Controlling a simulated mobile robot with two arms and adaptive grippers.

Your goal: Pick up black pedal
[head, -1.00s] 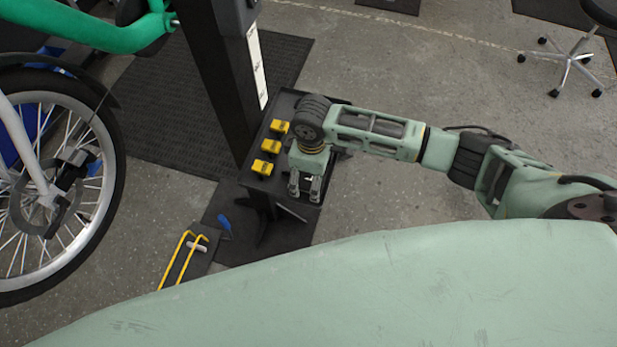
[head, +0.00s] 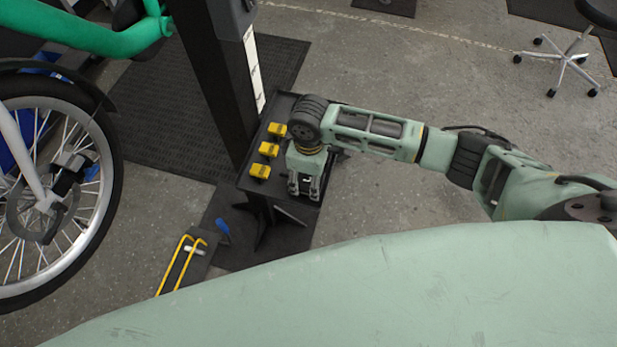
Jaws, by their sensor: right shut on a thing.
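My right gripper (head: 303,194) points down over the right part of a small black stand tray (head: 246,184). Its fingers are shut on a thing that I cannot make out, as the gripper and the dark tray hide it. No black pedal shows clearly. Several yellow pedal-like blocks (head: 268,149) sit in a row on the tray, just left of my right gripper. My left gripper is not in view.
A black post (head: 216,80) rises behind the tray. A bike wheel (head: 105,190) stands at the left under a green frame (head: 85,30). A yellow-railed floor piece (head: 182,262) and a wheeled stool (head: 567,58) stand apart. The floor right of the tray is clear.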

